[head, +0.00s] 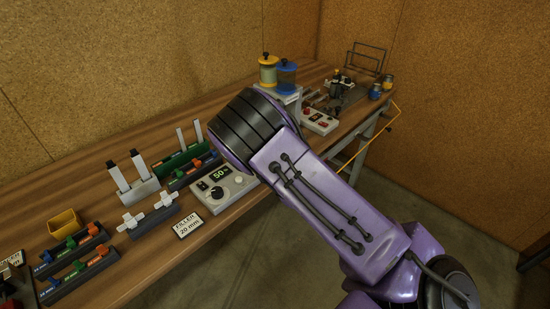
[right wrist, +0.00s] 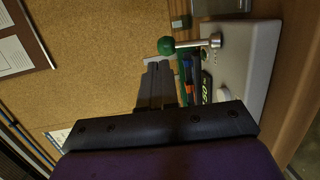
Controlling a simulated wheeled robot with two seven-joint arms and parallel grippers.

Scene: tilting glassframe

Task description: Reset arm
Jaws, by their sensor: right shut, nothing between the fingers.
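My right arm, purple with a black ribbed joint, reaches in from the lower right in the head view and hides its own gripper there. In the right wrist view, my right gripper (right wrist: 156,72) is shut and empty. Its dark fingertips are close to a green ball knob (right wrist: 167,46) on a metal lever. I cannot tell whether they touch. The lever stands out from a grey control box (right wrist: 245,65) with a lit display. In the head view a control box (head: 231,193) reading 50 stands on the bench, partly behind my arm. My left gripper is not in view.
The wooden bench (head: 75,195) runs along a cork wall. Floor is open at right.

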